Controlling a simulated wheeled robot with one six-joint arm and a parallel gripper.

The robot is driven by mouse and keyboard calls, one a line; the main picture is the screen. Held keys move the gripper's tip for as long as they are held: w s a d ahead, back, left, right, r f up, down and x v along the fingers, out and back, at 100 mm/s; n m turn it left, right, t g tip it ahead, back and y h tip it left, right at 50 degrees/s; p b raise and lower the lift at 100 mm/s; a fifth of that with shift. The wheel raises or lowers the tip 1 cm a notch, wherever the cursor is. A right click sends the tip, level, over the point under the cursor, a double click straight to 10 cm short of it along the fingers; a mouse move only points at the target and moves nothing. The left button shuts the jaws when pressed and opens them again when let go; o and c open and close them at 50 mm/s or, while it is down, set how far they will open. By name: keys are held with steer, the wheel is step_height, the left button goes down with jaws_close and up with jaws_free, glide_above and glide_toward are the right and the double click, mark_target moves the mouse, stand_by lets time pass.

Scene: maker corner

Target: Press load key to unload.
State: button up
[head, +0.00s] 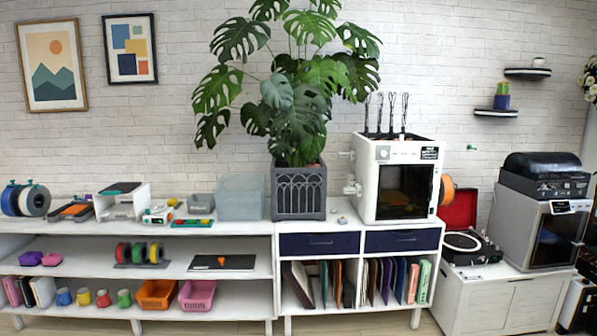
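A white 3D printer (371,206) with a dark front window stands on the shelf unit right of the plant. It has a small dark label or panel (429,153) at its top right front corner and several dark upright parts on top. A grey boxy machine (509,226) with a dark door stands on the right cabinet, with a small lit display (571,206) at its upper front. A dark unit with a domed lid (543,165) sits on top of it. No load key can be made out at this size. My gripper is not in view.
A turntable (470,247) with a red lid sits left of the grey machine. A large potted plant (298,192) stands mid-scene. The long white shelf (100,304) at left holds spools, mugs and bins. A strip of floor shows at the bottom.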

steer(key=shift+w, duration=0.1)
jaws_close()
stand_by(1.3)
